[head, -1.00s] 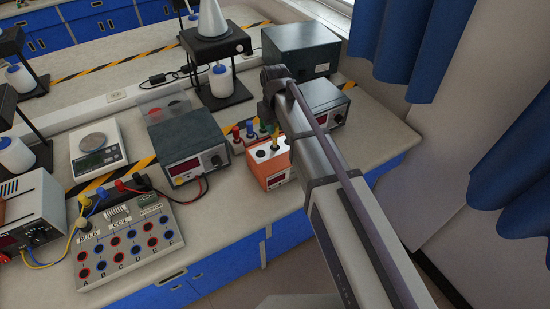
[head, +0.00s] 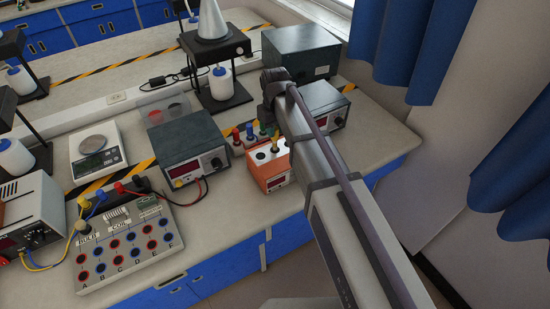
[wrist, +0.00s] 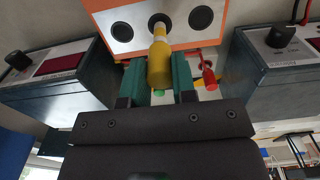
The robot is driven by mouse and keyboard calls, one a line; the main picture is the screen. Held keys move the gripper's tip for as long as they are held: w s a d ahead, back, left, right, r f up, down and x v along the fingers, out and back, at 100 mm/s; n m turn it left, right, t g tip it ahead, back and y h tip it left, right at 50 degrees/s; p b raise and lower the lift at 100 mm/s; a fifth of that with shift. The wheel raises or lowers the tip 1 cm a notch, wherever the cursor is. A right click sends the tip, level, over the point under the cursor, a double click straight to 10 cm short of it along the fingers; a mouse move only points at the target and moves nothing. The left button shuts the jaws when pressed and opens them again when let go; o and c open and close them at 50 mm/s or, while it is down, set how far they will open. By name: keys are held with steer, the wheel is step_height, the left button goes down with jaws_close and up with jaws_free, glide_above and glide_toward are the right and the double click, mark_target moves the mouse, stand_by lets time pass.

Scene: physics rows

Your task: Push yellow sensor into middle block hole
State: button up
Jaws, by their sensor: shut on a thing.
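The yellow sensor (wrist: 160,62) is held between the green fingers of my gripper (wrist: 158,72) in the wrist view. Its pale tip points at the middle hole (wrist: 158,20) of the orange block (wrist: 90,5) with a white face. The tip overlaps that hole; how deep it sits I cannot tell. The side holes, left (wrist: 121,32) and right (wrist: 201,18), look empty. In the head view the yellow sensor (head: 274,144) stands over the orange block (head: 268,172) on the bench. My arm hides the block's right side and the fingers there.
Red, blue and green sensors (head: 250,132) stand just behind the block. A power supply (head: 188,140) is close on the left, another (head: 325,100) behind my arm on the right. A circuit board box (head: 125,245) lies at the front left. Bench in front of the block is clear.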

steer(key=shift+f+b, duration=2.2)
stand_by(0.5)
steer(key=o, duration=1.4)
step_height(320, 180, up, 7)
steer(key=p, duration=0.6)
steer(key=shift+f+p, duration=0.1)
steer(key=shift+p, duration=0.3)
steer(key=shift+f, duration=0.1)
